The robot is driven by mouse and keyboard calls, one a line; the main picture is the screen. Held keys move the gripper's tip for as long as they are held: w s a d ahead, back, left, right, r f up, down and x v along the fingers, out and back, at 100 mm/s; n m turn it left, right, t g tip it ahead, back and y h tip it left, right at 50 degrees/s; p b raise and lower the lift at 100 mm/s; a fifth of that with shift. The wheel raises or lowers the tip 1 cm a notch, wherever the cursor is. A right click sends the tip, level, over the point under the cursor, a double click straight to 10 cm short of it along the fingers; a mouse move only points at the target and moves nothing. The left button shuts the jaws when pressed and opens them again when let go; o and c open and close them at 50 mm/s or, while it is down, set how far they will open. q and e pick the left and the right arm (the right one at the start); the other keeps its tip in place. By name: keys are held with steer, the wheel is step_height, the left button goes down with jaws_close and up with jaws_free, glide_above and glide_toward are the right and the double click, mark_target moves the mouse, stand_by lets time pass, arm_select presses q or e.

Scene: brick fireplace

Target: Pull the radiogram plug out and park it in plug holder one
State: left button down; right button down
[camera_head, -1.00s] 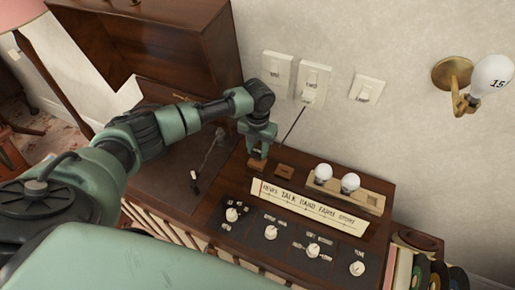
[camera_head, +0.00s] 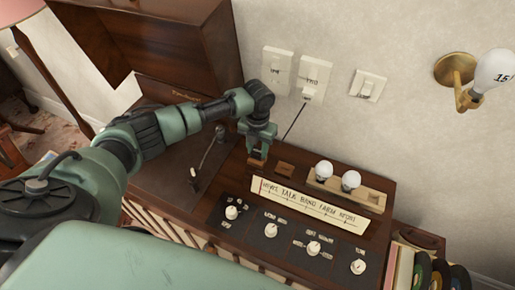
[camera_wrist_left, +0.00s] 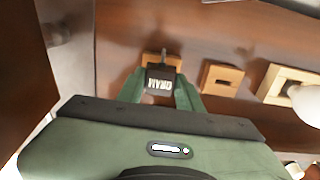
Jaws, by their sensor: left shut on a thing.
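My left gripper (camera_head: 257,152) is low over the left end of the radiogram top (camera_head: 232,172). In the left wrist view its green fingers (camera_wrist_left: 166,92) are shut on a black plug (camera_wrist_left: 160,83) marked GRAM. The plug overlaps a small wooden holder block (camera_wrist_left: 150,60); I cannot tell whether it is seated in it. That block also shows under the fingers in the head view (camera_head: 256,163). A second holder block (camera_wrist_left: 222,78) sits to the right, apparently empty, and shows in the head view (camera_head: 285,170). No holder number is readable. My right gripper is out of view.
A wooden tray (camera_head: 374,199) with two bulbs (camera_head: 324,171) is right of the holders. A dark cord (camera_head: 294,122) hangs from the middle wall plate (camera_head: 313,72). Knobs and a label strip line the front. The raised lid (camera_head: 150,45) is at left.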

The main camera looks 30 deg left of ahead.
arm_select(q)
steer(key=shift+f+b, duration=0.45)
steer(key=shift+f, duration=0.3)
steer(key=c, duration=0.9)
jaws_free()
steer(key=shift+o, duration=0.2)
steer(key=shift+r, duration=0.1)
step_height(320, 180, up, 8)
steer(key=shift+f, duration=0.15)
steer(key=shift+s, duration=0.1)
